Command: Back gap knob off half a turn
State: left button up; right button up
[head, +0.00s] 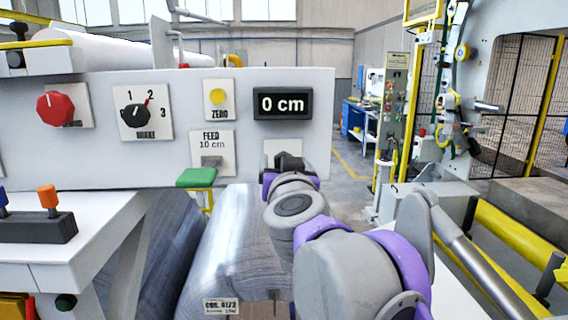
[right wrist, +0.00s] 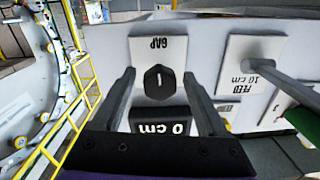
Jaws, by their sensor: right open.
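The black gap knob (right wrist: 159,84) sits on a white plate marked GAP (right wrist: 146,50) in the right wrist view, which shows the panel upside down. A white line on its face runs up and down in that view. My right gripper (right wrist: 158,72) is open, with one finger on each side of the knob and a visible space to both. In the head view my right gripper (head: 290,164) covers the knob, and only the top of its plate (head: 283,147) shows. The display (head: 283,104) above reads 0 cm. My left gripper is not in view.
The panel also carries a red knob (head: 55,108), a brake selector (head: 136,110), a yellow ZERO button (head: 217,96) and a FEED lever (head: 212,161).

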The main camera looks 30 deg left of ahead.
jog(key=b+v, duration=0.1)
jog(key=v, duration=0.9)
jog(key=shift+s+d, duration=0.15)
jog(key=shift+s, duration=0.1)
jog(key=shift+w+f, duration=0.1)
